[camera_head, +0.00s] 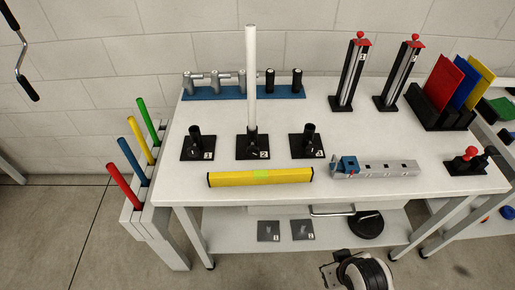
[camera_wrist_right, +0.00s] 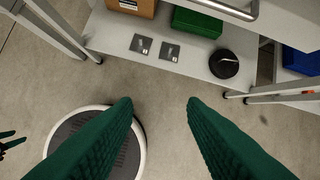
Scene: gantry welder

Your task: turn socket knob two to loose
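Socket two (camera_head: 253,153) is a black block on a square base marked 2, in the middle of the white table. A tall white rod (camera_head: 251,75) stands upright in it. A small dark knob shows low on its front, but its setting is too small to read. My right gripper (camera_wrist_right: 160,103) is open and empty, its green fingers wide apart over the floor, well away from the socket. A small dark two-pronged shape at the left edge of the right wrist view looks like my left gripper (camera_wrist_right: 10,142), with its fingers apart and nothing between them.
Socket one (camera_head: 197,153) and socket three (camera_head: 307,153) flank socket two and hold no rod. A yellow bar (camera_head: 260,177) lies along the front edge, beside a grey rail (camera_head: 390,169) with a blue block. A blue rack (camera_head: 215,93) of cylinders stands behind.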

